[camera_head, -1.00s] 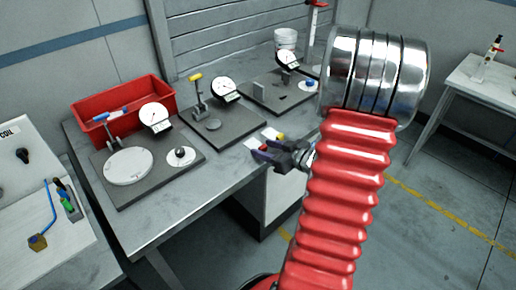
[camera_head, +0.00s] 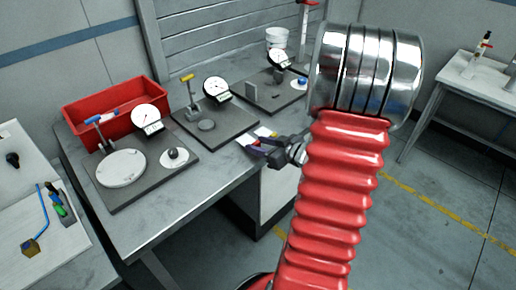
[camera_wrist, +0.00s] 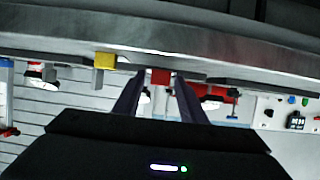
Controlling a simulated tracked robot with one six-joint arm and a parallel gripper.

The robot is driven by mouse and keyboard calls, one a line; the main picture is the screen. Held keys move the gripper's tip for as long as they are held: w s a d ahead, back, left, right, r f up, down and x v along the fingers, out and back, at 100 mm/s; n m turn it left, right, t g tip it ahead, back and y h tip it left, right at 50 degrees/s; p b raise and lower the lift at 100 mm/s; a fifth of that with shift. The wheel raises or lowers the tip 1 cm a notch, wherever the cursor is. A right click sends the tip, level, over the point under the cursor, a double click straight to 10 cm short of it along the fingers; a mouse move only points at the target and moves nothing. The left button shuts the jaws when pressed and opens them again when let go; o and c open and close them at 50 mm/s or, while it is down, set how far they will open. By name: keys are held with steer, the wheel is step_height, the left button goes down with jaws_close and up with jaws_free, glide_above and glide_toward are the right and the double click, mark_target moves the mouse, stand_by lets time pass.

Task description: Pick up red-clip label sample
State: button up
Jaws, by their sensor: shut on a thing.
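The red clip (camera_wrist: 160,77) of the label sample is between the two fingertips of my gripper (camera_wrist: 158,82) in the wrist view. My gripper is shut on it, at the front edge of the grey bench (camera_head: 165,215). In the head view my gripper (camera_head: 254,146) is at that edge too, and white label cards show just beyond its fingers. The fingers mostly hide the red clip there. A yellow clip (camera_wrist: 104,60) of another sample is left of the red one in the wrist view, apart from my fingers.
Several dial gauge stands are on the bench, including a near one with a white disc (camera_head: 122,168). A red bin (camera_head: 115,103) stands behind. A side table (camera_head: 475,75) is at the right. The floor between them is clear.

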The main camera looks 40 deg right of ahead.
step_height(320, 180, up, 9)
steer(key=shift+f, duration=0.2)
stand_by(0.6)
steer(key=shift+w, duration=0.1)
